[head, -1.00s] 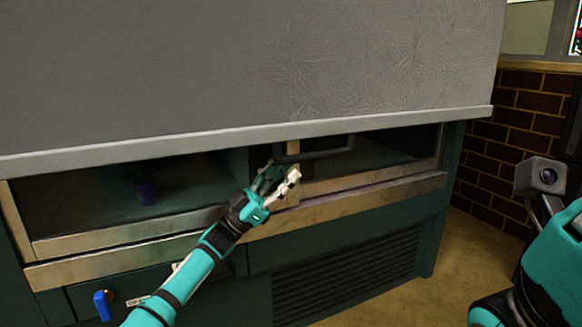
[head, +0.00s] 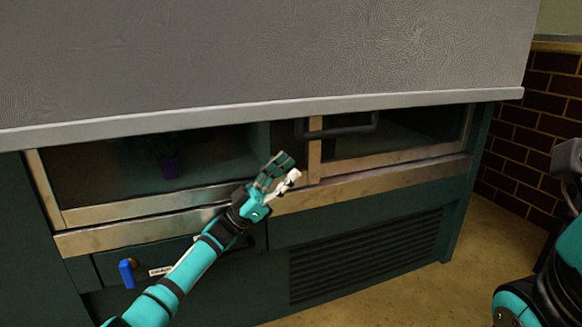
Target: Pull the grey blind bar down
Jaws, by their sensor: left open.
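The grey blind (head: 250,50) hangs over the upper part of the cabinet. Its pale grey bar (head: 250,112) runs along the lower edge, slightly tilted in the picture, with glass visible below it. A dark handle (head: 345,129) hangs just under the bar, right of centre. My left gripper (head: 284,174) is open and empty, below and to the left of the handle, apart from it in the picture. Its fingers point up and right. Part of my right arm (head: 545,275) shows at the right edge; its gripper is not in view.
A metal sill (head: 370,177) runs below the glass. A blue handle (head: 127,272) and a vent grille (head: 365,258) are on the lower front. A brick wall (head: 535,135) stands at right, with bare floor before it.

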